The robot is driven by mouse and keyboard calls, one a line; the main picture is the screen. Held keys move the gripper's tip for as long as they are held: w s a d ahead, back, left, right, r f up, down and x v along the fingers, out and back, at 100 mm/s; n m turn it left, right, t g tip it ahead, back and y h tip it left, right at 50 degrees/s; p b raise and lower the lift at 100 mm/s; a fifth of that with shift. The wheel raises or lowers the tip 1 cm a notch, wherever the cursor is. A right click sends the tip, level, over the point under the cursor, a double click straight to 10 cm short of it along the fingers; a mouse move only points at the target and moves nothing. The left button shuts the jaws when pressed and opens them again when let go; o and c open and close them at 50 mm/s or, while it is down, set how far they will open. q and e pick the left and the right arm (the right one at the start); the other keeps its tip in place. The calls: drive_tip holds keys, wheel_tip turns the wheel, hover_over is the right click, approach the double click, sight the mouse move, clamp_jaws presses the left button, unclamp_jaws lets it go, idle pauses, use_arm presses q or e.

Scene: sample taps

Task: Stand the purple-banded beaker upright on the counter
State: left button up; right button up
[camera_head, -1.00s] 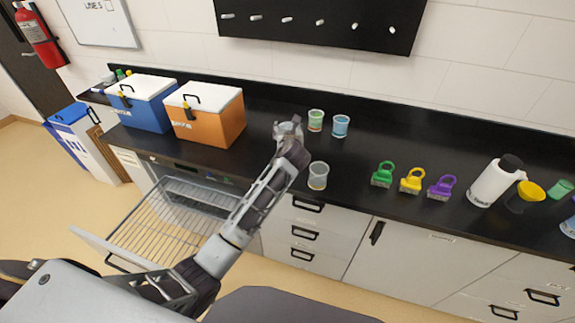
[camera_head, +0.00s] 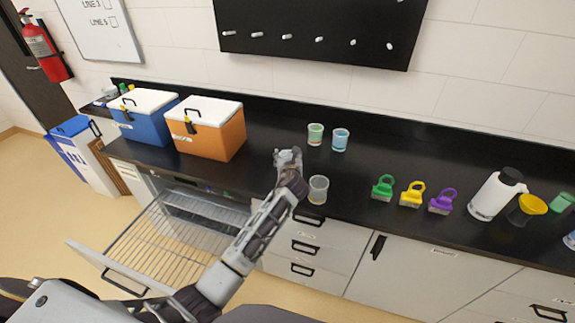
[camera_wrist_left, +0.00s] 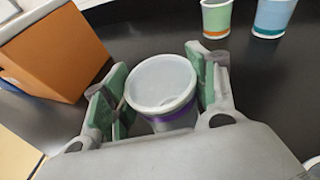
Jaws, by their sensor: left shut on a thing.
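In the head view the left gripper (camera_head: 288,160) is over the black counter (camera_head: 265,135), left of a clear beaker (camera_head: 318,190); the held beaker is mostly hidden there by the gripper. I cannot tell whether its base touches the counter. My right gripper is not in view.
An orange cooler (camera_head: 215,140) and a blue cooler (camera_head: 143,120) are left. A wire-shelf drawer (camera_head: 170,240) is open below.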

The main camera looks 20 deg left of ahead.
use_arm(q)
drive_tip(key=shift+f, duration=0.1)
drive_tip(key=shift+f, duration=1.75)
drive_tip(key=shift+f, duration=0.1)
drive_tip(key=o, duration=0.9)
drive_tip(key=v, duration=1.2)
drive_tip(key=shift+s, duration=0.1)
